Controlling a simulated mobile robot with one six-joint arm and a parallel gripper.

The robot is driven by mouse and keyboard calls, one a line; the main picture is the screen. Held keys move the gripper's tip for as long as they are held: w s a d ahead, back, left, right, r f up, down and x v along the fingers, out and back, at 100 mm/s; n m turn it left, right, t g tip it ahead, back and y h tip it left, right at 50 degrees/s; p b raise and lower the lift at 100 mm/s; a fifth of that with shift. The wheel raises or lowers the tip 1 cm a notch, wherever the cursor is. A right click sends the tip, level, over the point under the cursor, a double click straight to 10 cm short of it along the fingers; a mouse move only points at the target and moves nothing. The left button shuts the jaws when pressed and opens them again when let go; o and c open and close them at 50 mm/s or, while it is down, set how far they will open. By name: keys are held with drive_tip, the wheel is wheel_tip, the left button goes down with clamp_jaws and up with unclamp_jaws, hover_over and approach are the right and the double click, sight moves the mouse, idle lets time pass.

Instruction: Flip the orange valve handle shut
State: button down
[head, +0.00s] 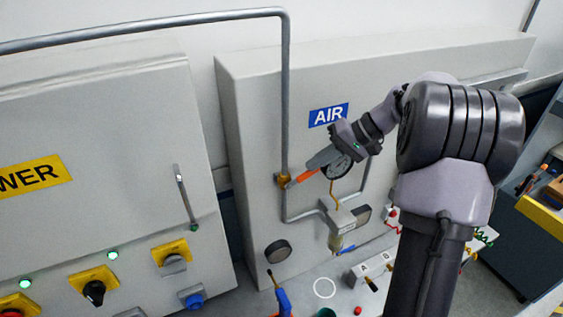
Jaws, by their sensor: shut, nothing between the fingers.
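The orange valve handle (304,176) shows as a short orange lever beside a brass valve body (284,181) on the grey pipe, at the front of the AIR cabinet. My gripper (308,167) is shut and empty, its tips at or very near the handle. I cannot tell whether they touch it. The handle points from the valve toward the right and slightly up. Part of it may be hidden by the gripper. My arm comes in from the right and covers part of the AIR label (326,115).
A round gauge (338,168) sits close behind my gripper, with a filter unit (340,215) below it. The pipe (287,90) runs up and left. The POWER cabinet (100,190) with knobs stands left. Tools and small fittings lie on the bench below.

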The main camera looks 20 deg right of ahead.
sight(315, 172)
drive_tip(key=shift+d+f+m+y+b, duration=0.15)
drive_tip(key=shift+d+f+y+b, duration=0.2)
drive_tip(key=shift+f+y, duration=0.4)
drive_tip(key=shift+d+f+m+y+b, duration=0.15)
drive_tip(key=shift+d+f+y, duration=0.3)
drive_tip(key=shift+f+y, duration=0.3)
drive_tip(key=shift+s+f, duration=0.1)
drive_tip(key=shift+f, duration=0.2)
